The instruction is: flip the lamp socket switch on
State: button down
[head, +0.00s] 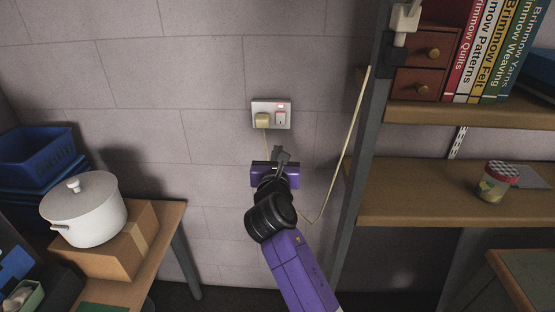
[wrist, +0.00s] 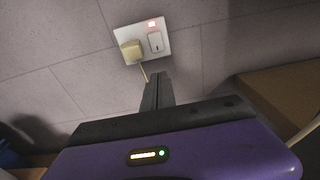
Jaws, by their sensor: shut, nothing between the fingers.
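The lamp socket (head: 285,104) is a white plate on the tiled wall, and it also shows in the wrist view (wrist: 137,25). A yellowish plug (head: 262,119) with a cord sits in its left side. The white rocker switch (head: 281,118) is on its right side, also visible in the wrist view (wrist: 155,42). A small red light (wrist: 151,23) glows above the switch. My gripper (head: 282,154) is shut and empty, below the socket and apart from it in the picture. In the wrist view its closed fingers (wrist: 157,78) point up toward the socket.
A shelf unit (head: 450,205) with a dark upright post stands at the right, holding books and a jar (head: 494,184). A pale cord (head: 349,145) hangs beside the post. At the left, a table (head: 165,240) bears a box and white pot (head: 85,215). The wall around the socket is clear.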

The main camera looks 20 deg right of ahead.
jog(key=shift+f+v, duration=0.25)
jog(key=shift+v, duration=0.85)
